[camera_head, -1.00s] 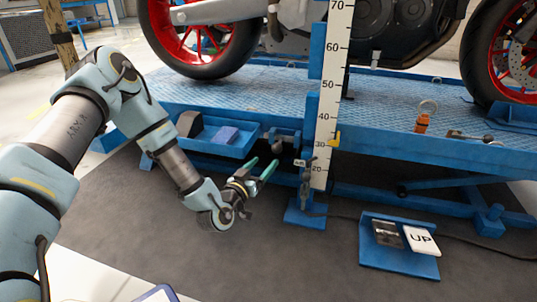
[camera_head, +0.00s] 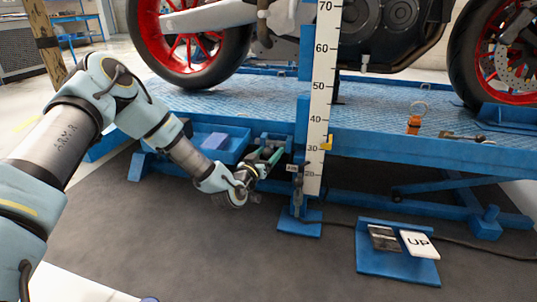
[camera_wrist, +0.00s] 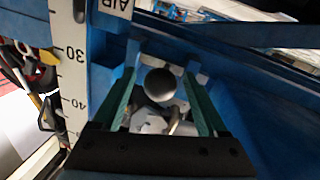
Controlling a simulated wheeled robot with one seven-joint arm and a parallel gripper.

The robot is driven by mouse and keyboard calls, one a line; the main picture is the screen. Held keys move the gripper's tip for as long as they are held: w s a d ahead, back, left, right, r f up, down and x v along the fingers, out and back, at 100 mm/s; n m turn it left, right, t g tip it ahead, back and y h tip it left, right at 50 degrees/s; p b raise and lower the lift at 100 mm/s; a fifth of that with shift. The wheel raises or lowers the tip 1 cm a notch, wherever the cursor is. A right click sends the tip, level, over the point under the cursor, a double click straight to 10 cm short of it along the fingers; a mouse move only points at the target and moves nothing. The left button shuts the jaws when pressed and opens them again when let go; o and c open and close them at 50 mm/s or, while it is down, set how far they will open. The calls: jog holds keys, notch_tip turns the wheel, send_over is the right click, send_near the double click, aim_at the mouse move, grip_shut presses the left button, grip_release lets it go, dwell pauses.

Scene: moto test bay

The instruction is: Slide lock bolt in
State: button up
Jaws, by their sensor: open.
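The lock bolt (camera_wrist: 160,84) shows in the wrist view as a grey round end inside a blue bracket (camera_wrist: 208,60) on the lift's side. My gripper (camera_wrist: 159,78) is open, with one green finger on each side of the bolt's end in this view. I cannot tell whether either finger touches it. In the head view my gripper (camera_head: 272,154) is at the blue bracket, just left of the height scale. The bolt is mostly hidden there by my fingers, and how far in it sits cannot be told.
The white height scale (camera_head: 319,100) stands close right of my gripper. The lift platform (camera_head: 380,115) carries a motorcycle above.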

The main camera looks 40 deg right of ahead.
grip_shut()
dwell(0.4)
jog(key=shift+s, duration=0.1)
dwell(0.8)
